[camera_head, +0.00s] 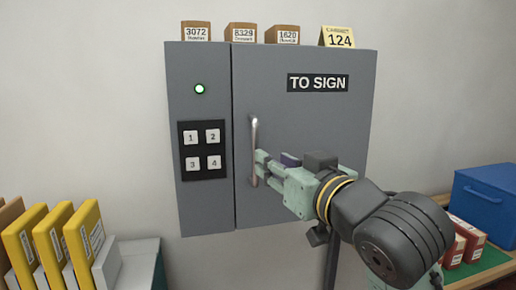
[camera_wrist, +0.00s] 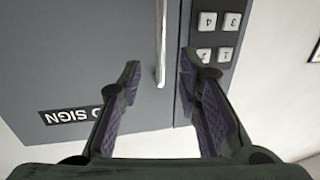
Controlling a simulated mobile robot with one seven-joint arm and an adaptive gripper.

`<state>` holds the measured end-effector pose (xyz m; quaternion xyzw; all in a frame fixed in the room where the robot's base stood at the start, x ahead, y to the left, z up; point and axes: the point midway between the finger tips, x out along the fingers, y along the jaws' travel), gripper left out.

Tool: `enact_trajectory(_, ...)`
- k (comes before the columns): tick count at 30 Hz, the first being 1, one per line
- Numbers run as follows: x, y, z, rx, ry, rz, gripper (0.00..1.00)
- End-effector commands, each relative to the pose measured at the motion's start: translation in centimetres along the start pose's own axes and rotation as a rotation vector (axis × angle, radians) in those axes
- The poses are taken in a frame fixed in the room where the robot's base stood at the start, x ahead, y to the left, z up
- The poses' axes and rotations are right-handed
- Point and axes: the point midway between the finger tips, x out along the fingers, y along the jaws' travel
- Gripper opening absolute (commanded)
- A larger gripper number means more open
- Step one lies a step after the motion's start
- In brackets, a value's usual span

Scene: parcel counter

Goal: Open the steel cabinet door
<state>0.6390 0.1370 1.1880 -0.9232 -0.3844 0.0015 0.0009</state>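The steel cabinet (camera_head: 205,80) is grey and hangs on the wall. Its door (camera_head: 310,125), marked TO SIGN, looks shut, with its left edge along the keypad panel. A vertical silver bar handle (camera_head: 253,135) is near that edge. My gripper (camera_head: 262,168) is at the lower half of the handle in the head view. In the wrist view my gripper (camera_wrist: 160,70) is open, and the handle (camera_wrist: 161,35) shows between its two fingers, with a gap on each side. Whether the fingertips reach past the bar in depth is hard to tell.
A keypad (camera_head: 202,150) with four numbered buttons and a lit round lamp (camera_head: 199,89) are left of the door. Small boxes (camera_head: 242,33) and a yellow card (camera_head: 338,37) stand on top. Yellow folders (camera_head: 83,240) are lower left; a blue bin (camera_head: 485,198) is right.

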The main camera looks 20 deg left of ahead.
Motion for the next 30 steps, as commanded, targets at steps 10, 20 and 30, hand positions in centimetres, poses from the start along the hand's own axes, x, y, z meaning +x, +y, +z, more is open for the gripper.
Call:
enact_trajectory(10, 6.6, -0.1, -0.2, 0.000, -0.001, -0.003, 0.31)
enact_trajectory(20, 9.1, -0.1, -0.1, -0.002, 0.002, -0.001, 0.31)
enact_trajectory(30, 9.1, -0.1, 0.0, -0.002, 0.002, -0.001, 0.23)
